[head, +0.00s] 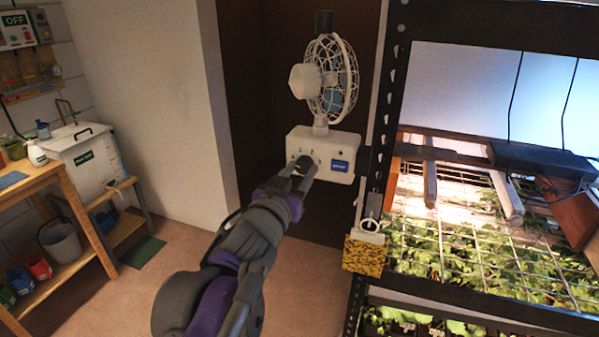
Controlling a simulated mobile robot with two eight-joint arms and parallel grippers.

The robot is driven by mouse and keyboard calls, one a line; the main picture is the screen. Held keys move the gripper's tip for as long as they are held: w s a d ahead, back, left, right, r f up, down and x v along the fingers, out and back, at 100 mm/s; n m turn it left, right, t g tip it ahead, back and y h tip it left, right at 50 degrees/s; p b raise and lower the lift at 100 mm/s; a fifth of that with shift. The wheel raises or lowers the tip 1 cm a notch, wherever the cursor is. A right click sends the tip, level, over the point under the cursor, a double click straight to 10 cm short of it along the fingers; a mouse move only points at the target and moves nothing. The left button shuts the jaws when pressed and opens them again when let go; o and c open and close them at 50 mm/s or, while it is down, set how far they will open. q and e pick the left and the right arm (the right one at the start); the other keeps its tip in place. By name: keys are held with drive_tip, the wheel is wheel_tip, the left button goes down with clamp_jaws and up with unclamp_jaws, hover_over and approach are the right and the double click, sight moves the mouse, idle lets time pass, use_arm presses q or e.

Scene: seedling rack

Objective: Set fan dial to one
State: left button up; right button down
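A white fan (333,80) with a wire cage stands on a white control box (325,140) against the dark panel beside the rack. The box front has small dark markings, one like a "2", and a blue label at its right. My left gripper (304,168) reaches up from below, its fingertips at the box front just under the markings. My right gripper is out of view.
The black rack post (375,150) rises close to the right of the fan box. A yellow speckled block (364,254) hangs on the post, lower down. Leafy seedlings fill the rack shelf (480,240). A wooden bench (75,200) stands at left; floor between is mostly clear.

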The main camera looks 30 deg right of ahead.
use_arm(q)
clamp_jaws()
drive_tip(key=m+p, duration=0.1)
drive_tip(key=m, duration=0.4)
drive_tip(key=shift+r+p, duration=0.1)
drive_tip(key=shift+p, duration=0.3)
drive_tip(key=m+p, duration=0.2)
drive_tip(key=m, duration=0.2)
drive_tip(key=shift+w+a+m, duration=0.1)
drive_tip(key=shift+m, duration=0.2)
drive_tip(key=o, duration=0.6)
unclamp_jaws()
drive_tip(key=shift+o, duration=0.2)
